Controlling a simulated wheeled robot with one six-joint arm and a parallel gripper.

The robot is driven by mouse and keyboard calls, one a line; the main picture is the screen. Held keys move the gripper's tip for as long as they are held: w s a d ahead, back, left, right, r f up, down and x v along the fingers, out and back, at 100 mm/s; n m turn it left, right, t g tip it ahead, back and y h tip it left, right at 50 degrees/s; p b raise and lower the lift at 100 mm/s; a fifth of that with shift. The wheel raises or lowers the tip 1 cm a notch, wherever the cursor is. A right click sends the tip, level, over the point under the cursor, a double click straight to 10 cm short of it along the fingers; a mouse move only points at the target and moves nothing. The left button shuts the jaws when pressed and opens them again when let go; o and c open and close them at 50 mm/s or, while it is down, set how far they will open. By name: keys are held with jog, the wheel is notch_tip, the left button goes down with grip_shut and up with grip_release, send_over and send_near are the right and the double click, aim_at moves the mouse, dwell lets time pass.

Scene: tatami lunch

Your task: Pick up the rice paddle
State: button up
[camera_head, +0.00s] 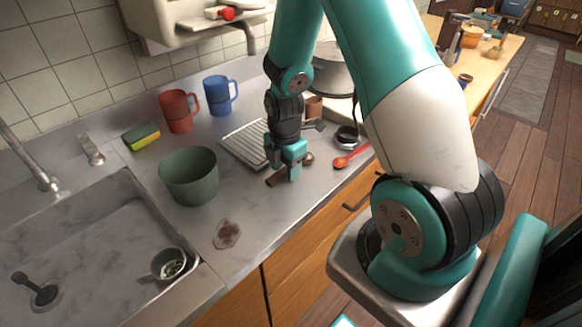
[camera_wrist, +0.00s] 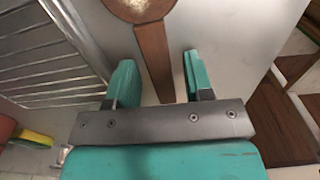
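The rice paddle (camera_wrist: 153,55) is brown wood, with a rounded head at the top edge of the wrist view and a straight handle running down between my fingers. In the head view its handle end (camera_head: 275,181) shows at the left of my gripper, lying on the grey counter. My gripper (camera_wrist: 160,66) is open, with one teal finger on each side of the handle and a gap on both sides. In the head view my gripper (camera_head: 284,172) points down low over the counter and hides the middle of the paddle.
A ribbed metal rack (camera_head: 245,143) lies just behind my gripper. A red spoon (camera_head: 350,159) lies to the right. A green pot (camera_head: 189,178) stands to the left, with a red mug (camera_head: 178,112), blue mug (camera_head: 219,97) and sponge (camera_head: 141,136) behind. The counter's front edge is near.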

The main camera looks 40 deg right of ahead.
grip_shut()
